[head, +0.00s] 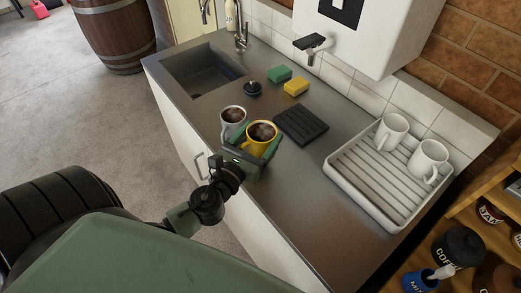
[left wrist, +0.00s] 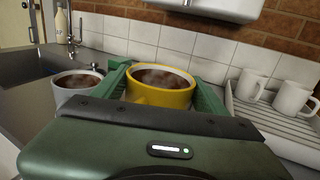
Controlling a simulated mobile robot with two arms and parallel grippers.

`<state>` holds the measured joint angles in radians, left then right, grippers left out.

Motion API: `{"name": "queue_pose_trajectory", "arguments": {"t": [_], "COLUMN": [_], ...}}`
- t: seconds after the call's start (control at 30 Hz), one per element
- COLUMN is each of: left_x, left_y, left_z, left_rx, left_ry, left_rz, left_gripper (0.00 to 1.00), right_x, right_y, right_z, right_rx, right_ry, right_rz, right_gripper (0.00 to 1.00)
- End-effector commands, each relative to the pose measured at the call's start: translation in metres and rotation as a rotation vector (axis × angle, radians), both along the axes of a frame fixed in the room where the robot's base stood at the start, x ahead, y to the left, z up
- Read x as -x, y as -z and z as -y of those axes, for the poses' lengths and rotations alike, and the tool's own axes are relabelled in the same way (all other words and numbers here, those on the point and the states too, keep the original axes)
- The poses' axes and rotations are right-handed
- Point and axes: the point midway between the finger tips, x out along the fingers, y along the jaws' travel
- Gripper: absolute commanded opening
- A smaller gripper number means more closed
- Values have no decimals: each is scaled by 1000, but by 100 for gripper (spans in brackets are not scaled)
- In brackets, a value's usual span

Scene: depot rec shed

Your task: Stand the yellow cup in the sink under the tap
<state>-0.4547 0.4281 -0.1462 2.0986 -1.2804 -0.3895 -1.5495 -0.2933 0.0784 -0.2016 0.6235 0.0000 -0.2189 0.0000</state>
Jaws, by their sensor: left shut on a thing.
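The yellow cup (head: 261,137) is upright and full of a steaming brown drink. My left gripper (head: 259,148) is shut on it, with green fingers on both sides; the left wrist view shows the yellow cup (left wrist: 160,88) between them. I cannot tell whether the cup touches the counter. The tap (head: 241,37) rises behind the sink. The tap also shows in the left wrist view (left wrist: 72,30). My right gripper is not in view.
A grey cup (head: 232,118) of brown drink stands close left of the yellow cup. A white rack (head: 374,178) holds two white mugs.

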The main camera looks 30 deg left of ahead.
Motion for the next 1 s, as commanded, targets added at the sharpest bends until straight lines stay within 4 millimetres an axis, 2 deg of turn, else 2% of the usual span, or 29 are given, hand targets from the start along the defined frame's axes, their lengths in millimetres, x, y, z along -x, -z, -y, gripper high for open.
{"name": "queue_pose_trajectory", "arguments": {"t": [0.33, 0.77, 0.8, 0.87, 1.0], "left_x": [0, 0, 0, 0, 0], "left_y": [44, 49, 50, 49, 49], "left_z": [0, 0, 0, 0, 0], "left_rx": [-2, -1, -1, -1, -1], "left_ry": [-1, -1, 0, 0, 0], "left_rz": [2, 3, 1, 1, 0], "left_gripper": [4, 4, 76, 92, 95], "right_x": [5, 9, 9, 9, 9], "right_y": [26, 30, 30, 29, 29], "right_z": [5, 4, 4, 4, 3], "right_rx": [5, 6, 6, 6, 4], "right_ry": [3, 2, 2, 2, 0], "right_rz": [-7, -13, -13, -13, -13], "right_gripper": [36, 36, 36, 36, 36]}}
